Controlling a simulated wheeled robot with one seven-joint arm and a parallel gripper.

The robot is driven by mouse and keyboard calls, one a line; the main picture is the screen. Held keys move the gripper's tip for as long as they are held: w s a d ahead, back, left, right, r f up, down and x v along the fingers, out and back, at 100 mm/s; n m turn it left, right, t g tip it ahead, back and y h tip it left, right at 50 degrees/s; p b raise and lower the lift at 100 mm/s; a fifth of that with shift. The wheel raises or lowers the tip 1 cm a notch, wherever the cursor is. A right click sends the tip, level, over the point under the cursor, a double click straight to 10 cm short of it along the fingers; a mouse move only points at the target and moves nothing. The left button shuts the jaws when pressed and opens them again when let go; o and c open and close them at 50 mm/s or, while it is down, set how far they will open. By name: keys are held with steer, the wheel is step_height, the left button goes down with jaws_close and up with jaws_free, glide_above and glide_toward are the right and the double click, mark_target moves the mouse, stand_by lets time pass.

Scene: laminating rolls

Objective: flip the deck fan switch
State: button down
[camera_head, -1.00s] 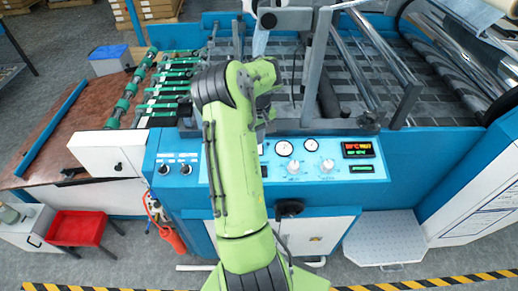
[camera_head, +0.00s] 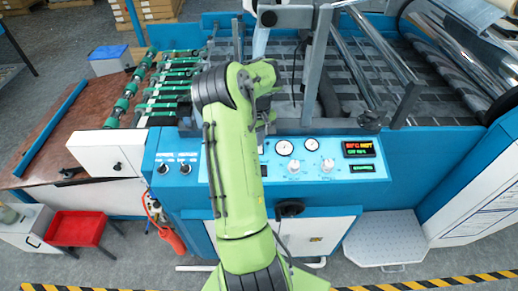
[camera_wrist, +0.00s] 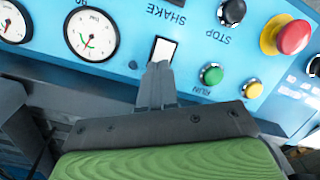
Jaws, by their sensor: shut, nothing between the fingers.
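In the wrist view, a white rocker switch (camera_wrist: 163,50) in a dark frame sits on the blue control panel (camera_wrist: 130,22). No label for the deck fan can be read on it. My gripper (camera_wrist: 160,68) is shut and empty, its fingertips right at the lower edge of this switch. They overlap it in the picture; I cannot tell whether they touch it. In the head view, my arm hides the gripper and most of this part of the panel (camera_head: 320,187).
Close by are a green RUN button (camera_wrist: 211,75), a black STOP button (camera_wrist: 232,12), a yellow button (camera_wrist: 252,89) and a red emergency knob (camera_wrist: 293,37). Two round gauges (camera_wrist: 91,34) lie to the left. A lit display (camera_head: 358,148) is right on the panel.

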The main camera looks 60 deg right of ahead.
steer(key=shift+f+b, duration=0.3)
steer(key=shift+f, duration=0.2)
step_height(320, 180, up, 7)
steer(key=p, duration=0.5)
steer(key=shift+r+p, duration=0.1)
steer(key=shift+p, duration=0.25)
stand_by(0.5)
